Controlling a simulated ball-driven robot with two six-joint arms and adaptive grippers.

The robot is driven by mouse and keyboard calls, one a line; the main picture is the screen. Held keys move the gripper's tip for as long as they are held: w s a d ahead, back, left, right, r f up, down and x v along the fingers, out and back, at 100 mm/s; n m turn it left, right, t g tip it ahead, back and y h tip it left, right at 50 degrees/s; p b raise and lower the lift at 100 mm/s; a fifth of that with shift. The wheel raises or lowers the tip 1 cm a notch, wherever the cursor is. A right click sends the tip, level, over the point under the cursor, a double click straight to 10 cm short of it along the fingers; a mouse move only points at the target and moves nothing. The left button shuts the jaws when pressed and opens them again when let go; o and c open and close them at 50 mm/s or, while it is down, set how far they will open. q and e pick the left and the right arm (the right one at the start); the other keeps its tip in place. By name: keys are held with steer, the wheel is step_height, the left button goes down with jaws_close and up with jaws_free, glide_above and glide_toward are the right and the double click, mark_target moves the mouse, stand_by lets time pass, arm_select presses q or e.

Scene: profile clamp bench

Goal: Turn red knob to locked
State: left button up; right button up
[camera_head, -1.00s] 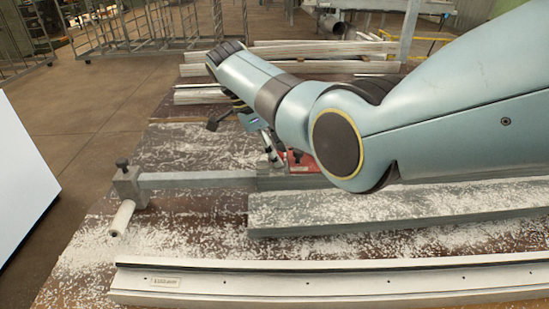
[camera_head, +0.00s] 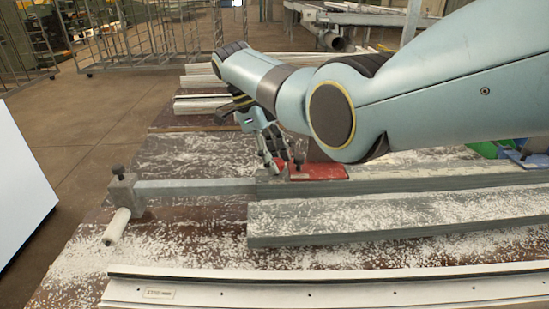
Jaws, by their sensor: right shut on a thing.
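A flat red piece (camera_head: 320,172), which I take to be the red knob, sits on the grey clamp bar (camera_head: 195,187), partly behind my right arm. My right gripper (camera_head: 277,163) comes down from above at the left end of the red piece. Its fingers are closed together there on a small part, apparently the knob. The exact contact is too small to see clearly. The knob's locked or unlocked marking cannot be read. My left gripper is out of view.
A clamp end block with a dark screw (camera_head: 123,188) and a pale roller (camera_head: 116,226) stand at the left. A grey profile (camera_head: 400,222) and a white rail (camera_head: 330,290) lie in front. White shavings cover the bench. Green and blue items (camera_head: 490,150) lie at the far right.

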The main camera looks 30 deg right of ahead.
steer(key=o, duration=0.9)
steer(key=shift+c, duration=0.2)
steer(key=shift+w+r, duration=0.1)
steer(key=shift+r, duration=0.2)
steer(key=v, duration=0.7)
steer(key=shift+a+f, duration=0.1)
